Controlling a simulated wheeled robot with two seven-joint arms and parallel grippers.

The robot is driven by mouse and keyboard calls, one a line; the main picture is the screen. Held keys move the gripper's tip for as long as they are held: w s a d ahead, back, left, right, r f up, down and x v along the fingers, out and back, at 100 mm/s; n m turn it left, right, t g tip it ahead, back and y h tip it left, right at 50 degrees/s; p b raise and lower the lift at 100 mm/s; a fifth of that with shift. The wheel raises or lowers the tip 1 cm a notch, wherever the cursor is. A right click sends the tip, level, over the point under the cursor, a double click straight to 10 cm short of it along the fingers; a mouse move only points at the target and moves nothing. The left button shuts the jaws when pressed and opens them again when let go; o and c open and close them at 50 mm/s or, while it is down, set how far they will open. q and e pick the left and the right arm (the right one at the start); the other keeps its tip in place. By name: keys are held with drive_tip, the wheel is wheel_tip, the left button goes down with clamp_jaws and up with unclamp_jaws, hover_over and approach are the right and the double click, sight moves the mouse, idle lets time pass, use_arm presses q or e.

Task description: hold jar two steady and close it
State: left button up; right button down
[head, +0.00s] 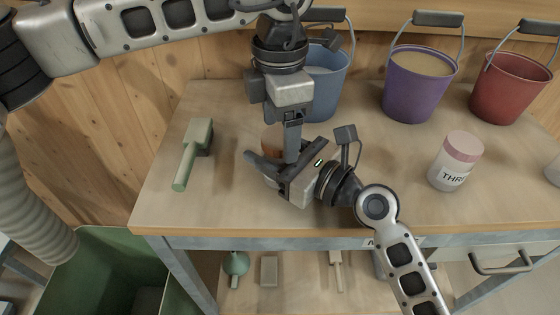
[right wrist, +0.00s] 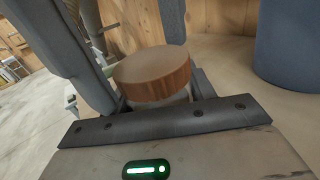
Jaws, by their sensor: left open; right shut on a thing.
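A jar with a brown lid (head: 272,138) stands on the workbench; I take it for jar two, its label being hidden. My right gripper (head: 272,168) is shut around the jar's body from the right. In the right wrist view the brown lid (right wrist: 153,78) sits on top, with a little of the pale jar body (right wrist: 178,100) below it. My left gripper (head: 291,155) points straight down at the lid, open. Its fingers hide part of the jar, and I cannot tell whether they touch the lid.
A jar with a pink lid (head: 450,162) stands to the right. Blue (head: 325,85), purple (head: 415,90) and red (head: 508,88) buckets line the back. A green bin (head: 100,265) stands below on the floor.

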use_arm(q)
wheel_tip(320, 180, up, 4)
drive_tip(key=shift+r, duration=0.2)
drive_tip(key=shift+c, duration=0.3)
wheel_tip(320, 180, up, 4)
drive_tip(key=n, duration=0.5)
drive_tip(key=shift+f, duration=0.25)
drive_tip(key=shift+f, duration=4.05)
